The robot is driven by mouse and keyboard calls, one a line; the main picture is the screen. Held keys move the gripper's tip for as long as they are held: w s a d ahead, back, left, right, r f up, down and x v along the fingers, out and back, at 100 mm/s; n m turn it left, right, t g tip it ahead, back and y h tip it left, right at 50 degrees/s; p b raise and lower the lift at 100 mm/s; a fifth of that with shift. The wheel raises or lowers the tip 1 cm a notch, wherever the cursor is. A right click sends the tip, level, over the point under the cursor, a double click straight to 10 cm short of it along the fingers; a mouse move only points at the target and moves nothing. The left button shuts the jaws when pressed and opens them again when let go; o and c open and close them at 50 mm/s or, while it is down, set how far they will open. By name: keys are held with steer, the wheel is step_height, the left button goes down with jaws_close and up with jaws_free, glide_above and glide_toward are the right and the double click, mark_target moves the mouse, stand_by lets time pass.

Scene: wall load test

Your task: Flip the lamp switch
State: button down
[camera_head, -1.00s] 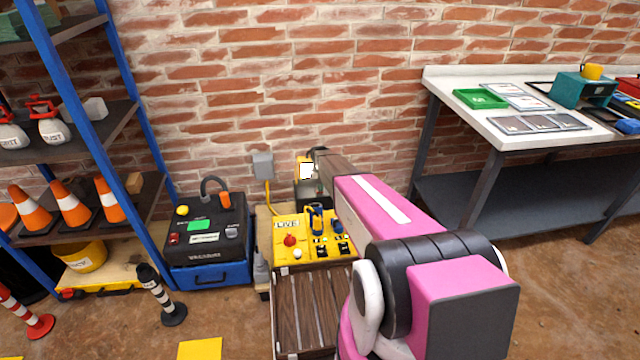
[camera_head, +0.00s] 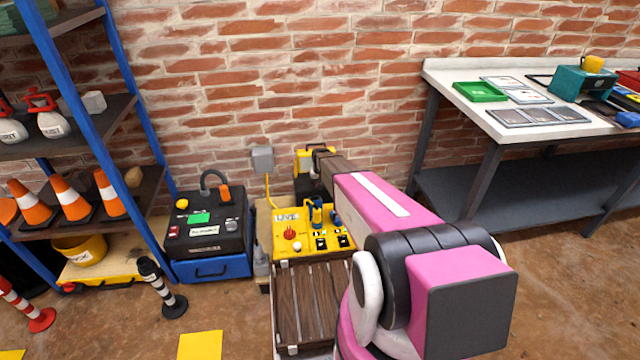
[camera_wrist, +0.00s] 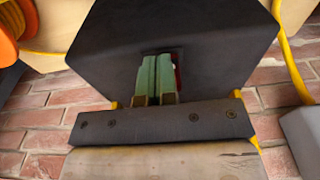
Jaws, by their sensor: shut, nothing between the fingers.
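The yellow-framed work lamp (camera_head: 303,160) stands against the brick wall behind the yellow control panel, partly hidden by my arm. In the wrist view a dark housing (camera_wrist: 215,50), apparently the lamp's, fills the upper middle. My gripper (camera_wrist: 154,80) has its green fingers shut together with nothing between them. The fingertips are at a recess in the housing; I cannot tell whether they touch it. A small red part (camera_wrist: 178,76), likely the switch, shows just right of the fingers and is mostly hidden by them. In the head view the gripper is hidden behind the arm.
The yellow panel (camera_head: 283,245) with buttons and switches stands below my arm. A black and blue vacuum case (camera_head: 208,272) is left of it. A grey wall box (camera_head: 262,158) and yellow cable are beside the lamp. The workbench (camera_head: 480,115) stands at right.

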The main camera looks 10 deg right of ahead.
steer(key=shift+f, duration=0.75)
steer(key=shift+w+r, duration=0.3)
steer(key=shift+w, duration=0.6)
steer(key=s+r, duration=0.2)
steer(key=r, duration=0.5)
steer(key=s+r, duration=0.3)
steer(key=r, duration=0.5)
steer(key=s+r, duration=0.4)
steer(key=s, duration=1.1)
steer(key=s+r+g, duration=0.1)
steer(key=s+r, duration=0.4)
steer(key=s, duration=0.9)
steer(key=shift+s+r, duration=0.2)
steer(key=shift+s, duration=0.2)
